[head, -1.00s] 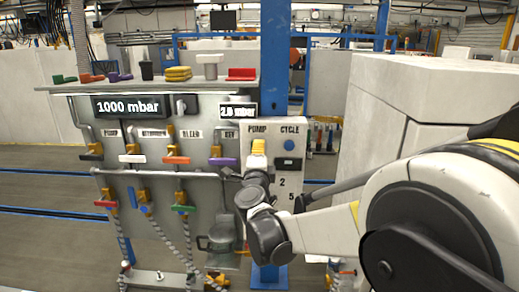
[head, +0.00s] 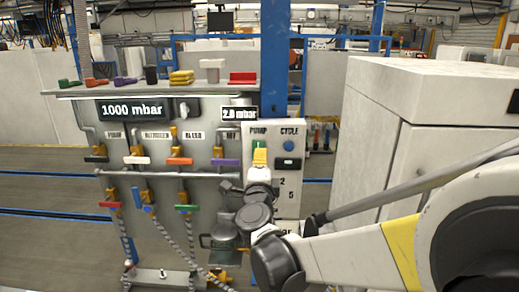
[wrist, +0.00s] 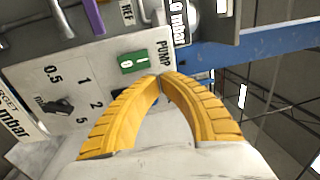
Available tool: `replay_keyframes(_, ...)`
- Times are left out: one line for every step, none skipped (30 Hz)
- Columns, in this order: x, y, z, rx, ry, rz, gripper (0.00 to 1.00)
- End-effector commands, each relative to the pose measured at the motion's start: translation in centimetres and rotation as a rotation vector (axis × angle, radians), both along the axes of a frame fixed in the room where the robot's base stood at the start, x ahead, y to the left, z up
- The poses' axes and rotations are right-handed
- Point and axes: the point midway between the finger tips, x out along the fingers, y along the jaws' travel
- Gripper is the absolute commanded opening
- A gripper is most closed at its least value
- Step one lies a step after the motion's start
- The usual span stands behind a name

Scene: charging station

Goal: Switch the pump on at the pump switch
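The pump switch (head: 258,144) is a small green rocker under the PUMP label on the white control panel (head: 290,211). In the wrist view the green pump switch (wrist: 132,62) shows a pale mark, just left of my fingertips. My gripper (head: 260,157) has yellow fingers and stands in front of the panel, just below the switch. In the wrist view my gripper (wrist: 160,76) has its fingertips together with nothing visible between them. Whether the tips touch the panel or switch, I cannot tell.
A blue CYCLE button (head: 289,146) sits right of the switch. A black selector knob (wrist: 58,105) sits among numbers on the panel. Several coloured valve handles, such as the purple one (head: 225,162), stand to the left. A large white cabinet (head: 430,100) stands at the right.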

Motion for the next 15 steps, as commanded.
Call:
replay_keyframes(-0.9, 0.1, 0.3, 0.001, 0.000, 0.003, 0.00)
replay_keyframes(-1.4, 0.2, 0.3, 0.001, 0.000, 0.003, 0.00)
replay_keyframes(-1.9, 0.2, 0.4, 0.001, 0.000, 0.002, 0.00)
replay_keyframes(-2.2, 0.2, 0.4, 0.001, 0.000, 0.002, 0.00)
replay_keyframes(-2.5, 0.2, 0.4, 0.001, 0.000, 0.002, 0.00)
replay_keyframes(-2.8, 0.2, 0.5, 0.000, 0.000, 0.002, 0.00)
replay_keyframes(-3.0, 0.2, 0.5, 0.000, 0.000, 0.002, 0.00)
replay_keyframes(-3.1, 0.2, 0.5, 0.000, 0.000, 0.002, 0.00)
replay_keyframes(-3.2, 0.2, 0.5, 0.000, 0.000, 0.002, 0.00)
replay_keyframes(-3.3, 0.2, 0.5, 0.000, 0.000, 0.001, 0.00)
replay_keyframes(-3.3, 0.2, 0.5, 0.000, 0.000, 0.001, 0.00)
replay_keyframes(-3.3, 0.2, 0.5, 0.000, 0.000, 0.001, 0.00)
replay_keyframes(-3.3, 0.2, 0.5, 0.000, 0.000, 0.001, 0.00)
replay_keyframes(-3.3, 0.2, 0.4, 0.000, 0.000, 0.001, 0.00)
replay_keyframes(-3.3, 0.2, 0.4, 0.000, 0.000, 0.001, 0.00)
